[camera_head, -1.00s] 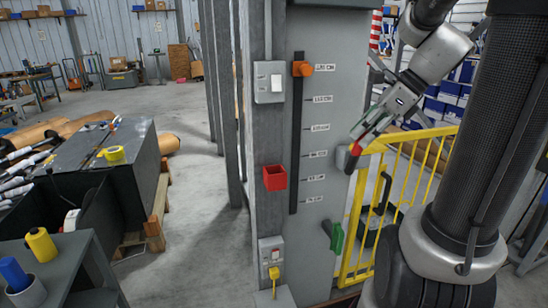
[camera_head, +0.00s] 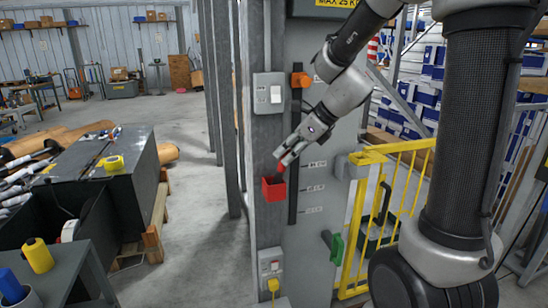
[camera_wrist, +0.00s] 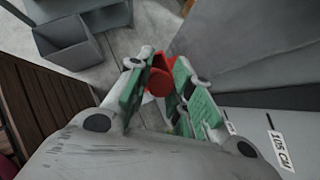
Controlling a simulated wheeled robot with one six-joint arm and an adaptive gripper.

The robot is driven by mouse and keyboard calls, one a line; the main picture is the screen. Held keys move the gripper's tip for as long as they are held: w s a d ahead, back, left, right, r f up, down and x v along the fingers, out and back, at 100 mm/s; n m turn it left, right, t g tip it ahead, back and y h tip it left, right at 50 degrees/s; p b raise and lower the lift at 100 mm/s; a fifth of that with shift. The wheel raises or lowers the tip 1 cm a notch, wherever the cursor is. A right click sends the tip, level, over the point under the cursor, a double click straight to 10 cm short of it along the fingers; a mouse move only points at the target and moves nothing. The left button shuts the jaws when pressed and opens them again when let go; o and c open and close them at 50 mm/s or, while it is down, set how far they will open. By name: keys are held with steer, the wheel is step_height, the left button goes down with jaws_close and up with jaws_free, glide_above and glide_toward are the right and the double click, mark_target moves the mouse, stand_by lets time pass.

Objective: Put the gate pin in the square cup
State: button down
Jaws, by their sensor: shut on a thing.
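The square cup (camera_head: 273,190) is a red open-topped box fixed to the grey post, left of the dark vertical slot. My gripper (camera_head: 287,157) is just above the cup and slightly to its right, tilted down to the left. It is shut on the red gate pin (camera_head: 281,170), whose lower end is at the cup's rim in the head view. I cannot tell whether the pin's tip is inside the cup. In the wrist view, the green-padded fingers of my gripper (camera_wrist: 161,98) have red between them; pin and cup are hard to separate there.
The yellow gate (camera_head: 385,215) stands right of the post. A grey switch box (camera_head: 268,94) and an orange slider knob (camera_head: 301,80) are above the cup. A green handle (camera_head: 336,247) and a lower switch box (camera_head: 270,262) are below.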

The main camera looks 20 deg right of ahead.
steer(key=shift+w+a+f, duration=0.1)
steer(key=shift+f, duration=0.6)
steer(key=shift+w+a+r+g, duration=0.1)
steer(key=shift+a+r+g, duration=0.1)
steer(key=shift+a+g, duration=0.1)
steer(key=w+a+h, duration=0.1)
steer(key=w+a+g+h, duration=0.1)
steer(key=shift+a+r+g+h, duration=0.2)
steer(key=shift+a+g+h, duration=0.05)
steer(key=shift+g+h, duration=0.05)
steer(key=shift+d+f, duration=0.1)
steer(key=shift+f, duration=0.65)
steer(key=c, duration=1.3)
jaws_free()
steer(key=shift+f, duration=0.15)
